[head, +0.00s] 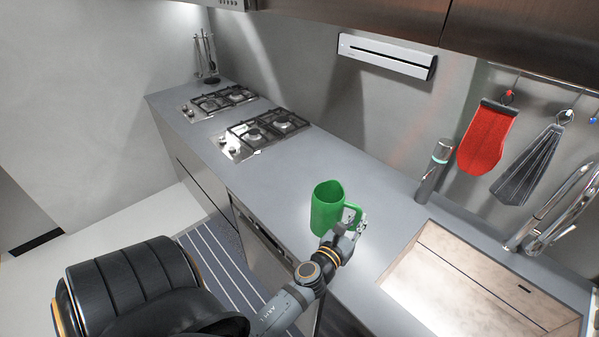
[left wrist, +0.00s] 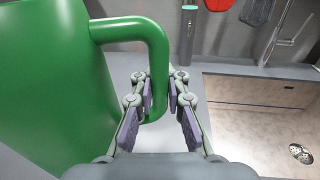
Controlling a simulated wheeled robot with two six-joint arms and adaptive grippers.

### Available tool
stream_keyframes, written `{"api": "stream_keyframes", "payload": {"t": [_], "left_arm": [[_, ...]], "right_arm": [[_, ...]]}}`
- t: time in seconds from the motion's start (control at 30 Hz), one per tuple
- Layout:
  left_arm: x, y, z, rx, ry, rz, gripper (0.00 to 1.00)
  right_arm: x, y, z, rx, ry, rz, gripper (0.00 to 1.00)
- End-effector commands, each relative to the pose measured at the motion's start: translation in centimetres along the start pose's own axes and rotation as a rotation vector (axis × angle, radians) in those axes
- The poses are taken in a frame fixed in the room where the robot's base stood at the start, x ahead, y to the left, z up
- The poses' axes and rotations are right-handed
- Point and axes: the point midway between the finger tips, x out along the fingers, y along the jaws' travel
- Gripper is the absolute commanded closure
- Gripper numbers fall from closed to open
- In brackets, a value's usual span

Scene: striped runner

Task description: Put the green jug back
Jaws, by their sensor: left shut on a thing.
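The green jug (head: 327,208) stands upright on the grey counter, left of the sink, with its handle toward the right. My left gripper (head: 352,228) is at the handle, on the jug's near right side. In the left wrist view the jug (left wrist: 50,85) fills the left side, and its handle (left wrist: 155,50) runs down between the two fingers of my left gripper (left wrist: 160,95). The fingers are shut on the handle. Whether the jug's base touches the counter is hard to tell. My right gripper is not in view.
The sink (head: 455,275) lies right of the jug, with a tap (head: 555,215) behind it. A grey cylindrical dispenser (head: 433,170) stands at the sink's back left corner. Two gas hobs (head: 265,132) are farther left. The counter (head: 290,165) between hobs and jug is clear.

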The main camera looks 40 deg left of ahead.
Motion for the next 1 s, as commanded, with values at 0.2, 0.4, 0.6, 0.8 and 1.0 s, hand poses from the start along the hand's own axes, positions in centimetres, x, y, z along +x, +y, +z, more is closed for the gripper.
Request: {"api": "stream_keyframes", "payload": {"t": [0.2,0.4,0.6,0.8,1.0], "left_arm": [[1.9,1.5,-1.4,0.008,-0.003,-0.002,1.0],[6.3,5.4,-4.2,0.008,-0.002,-0.001,1.0],[9.2,7.8,-8.3,0.003,-0.001,0.001,1.0],[10.2,8.6,-9.0,0.001,-0.001,0.0,1.0],[10.7,9.0,-10.1,0.002,-0.001,0.0,1.0]], "right_arm": [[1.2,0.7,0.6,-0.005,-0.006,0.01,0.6],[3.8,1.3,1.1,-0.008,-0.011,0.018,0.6],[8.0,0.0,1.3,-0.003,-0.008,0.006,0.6],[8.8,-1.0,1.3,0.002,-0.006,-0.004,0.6],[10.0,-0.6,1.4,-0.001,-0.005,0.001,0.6]]}}
